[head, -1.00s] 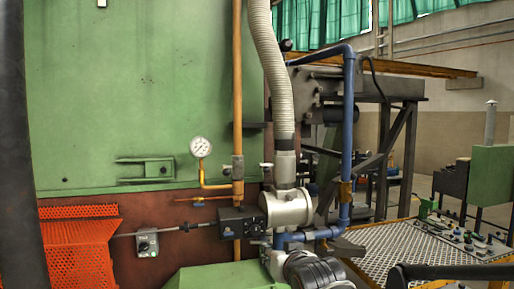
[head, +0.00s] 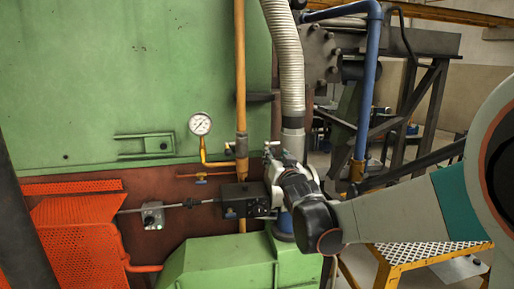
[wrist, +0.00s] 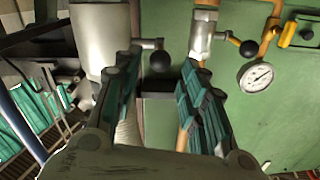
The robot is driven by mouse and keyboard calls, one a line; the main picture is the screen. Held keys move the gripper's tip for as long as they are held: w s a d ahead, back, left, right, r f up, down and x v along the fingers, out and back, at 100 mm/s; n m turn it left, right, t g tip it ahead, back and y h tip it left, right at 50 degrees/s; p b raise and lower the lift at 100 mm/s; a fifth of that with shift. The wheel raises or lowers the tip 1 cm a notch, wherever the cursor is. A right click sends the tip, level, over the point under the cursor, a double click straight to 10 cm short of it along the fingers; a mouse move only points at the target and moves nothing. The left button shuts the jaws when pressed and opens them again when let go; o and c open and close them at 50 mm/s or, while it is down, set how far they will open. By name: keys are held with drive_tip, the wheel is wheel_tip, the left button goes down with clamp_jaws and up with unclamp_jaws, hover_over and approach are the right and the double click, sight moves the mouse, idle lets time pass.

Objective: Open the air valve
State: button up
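My gripper (head: 273,156) is in front of the pipework below the corrugated hose in the head view, covering the silver valve body there. In the wrist view my gripper (wrist: 162,60) is open, its two teal-padded fingers apart. A lever with a black ball knob (wrist: 160,61) comes off a pale metal cylinder (wrist: 102,40), and the knob shows between the fingertips. I cannot tell whether either finger touches it. A second silver fitting (wrist: 201,35) with its own black-knobbed lever (wrist: 249,48) is just right of the right finger. Which one is the air valve is not marked.
A pressure gauge (head: 200,124) on a yellow pipe is left of my gripper; it also shows in the wrist view (wrist: 257,77). A black box (head: 240,199) and green housing (head: 220,262) lie below. The corrugated hose (head: 286,60) and blue pipe (head: 368,85) rise close by.

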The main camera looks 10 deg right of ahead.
drive_tip(key=w, duration=0.9)
drive_tip(key=shift+p, duration=0.3)
clamp_jaws()
